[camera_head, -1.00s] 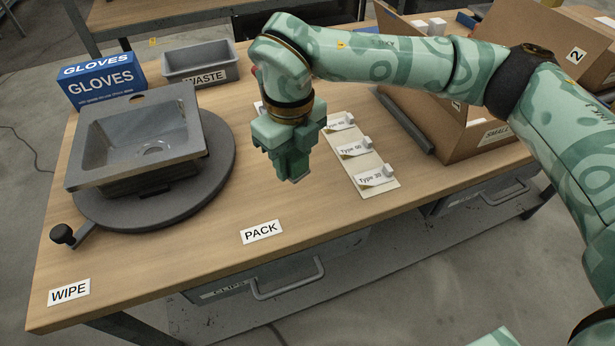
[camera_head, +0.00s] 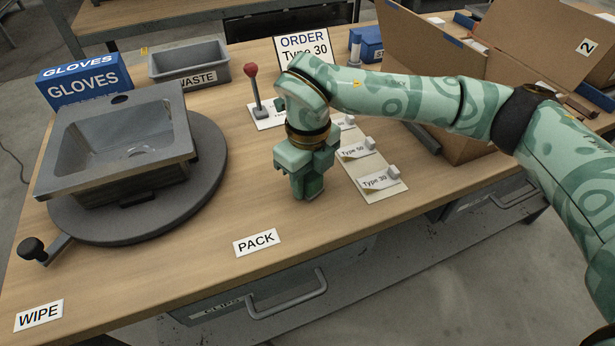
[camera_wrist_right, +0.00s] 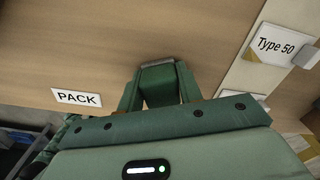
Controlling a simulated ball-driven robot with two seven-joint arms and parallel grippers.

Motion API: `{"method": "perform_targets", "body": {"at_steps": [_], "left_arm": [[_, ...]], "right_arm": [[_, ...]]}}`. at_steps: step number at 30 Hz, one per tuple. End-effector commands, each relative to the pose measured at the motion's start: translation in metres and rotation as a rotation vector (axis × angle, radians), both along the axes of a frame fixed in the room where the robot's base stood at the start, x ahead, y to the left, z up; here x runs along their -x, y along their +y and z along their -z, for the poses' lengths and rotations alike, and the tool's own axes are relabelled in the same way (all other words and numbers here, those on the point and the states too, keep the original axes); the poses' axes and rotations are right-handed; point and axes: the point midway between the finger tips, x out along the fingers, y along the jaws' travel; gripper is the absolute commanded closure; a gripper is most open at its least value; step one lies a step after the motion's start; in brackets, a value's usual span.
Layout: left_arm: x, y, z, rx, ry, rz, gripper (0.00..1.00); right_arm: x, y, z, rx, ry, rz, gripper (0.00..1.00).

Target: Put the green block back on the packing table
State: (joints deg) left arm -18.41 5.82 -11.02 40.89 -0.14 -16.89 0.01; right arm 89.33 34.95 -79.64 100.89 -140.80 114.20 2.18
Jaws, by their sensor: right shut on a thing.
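My right gripper (camera_head: 307,188) points down over the packing table (camera_head: 190,262), behind the PACK label (camera_head: 257,243) and left of the Type 30 card. In the right wrist view my right gripper (camera_wrist_right: 160,92) is shut on the green block (camera_wrist_right: 160,84), a dark green piece between the two fingers. In the head view the block blends with the green fingers and I cannot make it out separately. I cannot tell whether it touches the tabletop. My left gripper is not in view.
A grey sink (camera_head: 120,143) sits on a round turntable (camera_head: 212,160) at left. A gloves box (camera_head: 85,82), a waste bin (camera_head: 190,64) and a red-knobbed lever (camera_head: 253,90) stand behind. A card strip (camera_head: 383,192) and cardboard boxes (camera_head: 455,140) lie right. The front middle is clear.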

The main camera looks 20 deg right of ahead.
Motion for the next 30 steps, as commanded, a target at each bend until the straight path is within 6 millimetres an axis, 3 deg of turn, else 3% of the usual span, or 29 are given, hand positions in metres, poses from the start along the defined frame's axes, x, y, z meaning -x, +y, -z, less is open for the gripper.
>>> {"method": "perform_targets", "body": {"at_steps": [1, 2, 3, 4, 14, 24, 30], "left_arm": [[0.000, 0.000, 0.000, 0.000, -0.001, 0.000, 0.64], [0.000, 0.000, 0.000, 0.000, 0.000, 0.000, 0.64], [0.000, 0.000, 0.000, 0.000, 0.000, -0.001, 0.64], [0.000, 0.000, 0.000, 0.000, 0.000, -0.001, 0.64], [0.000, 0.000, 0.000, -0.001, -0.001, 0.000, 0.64], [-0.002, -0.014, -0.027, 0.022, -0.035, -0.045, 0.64], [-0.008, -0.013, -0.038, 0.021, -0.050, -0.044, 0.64]], "right_arm": [[0.000, 0.000, 0.002, 0.000, 0.001, 0.000, 1.00], [0.000, 0.000, 0.002, 0.000, 0.001, 0.000, 0.59], [0.000, 0.000, 0.002, 0.000, 0.001, 0.000, 0.48], [0.000, 0.000, 0.002, 0.000, 0.001, 0.000, 0.43], [0.000, 0.000, -0.003, 0.000, -0.001, 0.000, 0.43], [0.000, 0.000, -0.082, 0.000, -0.009, 0.001, 0.43], [0.000, 0.000, -0.114, 0.000, -0.004, 0.000, 0.43]]}}
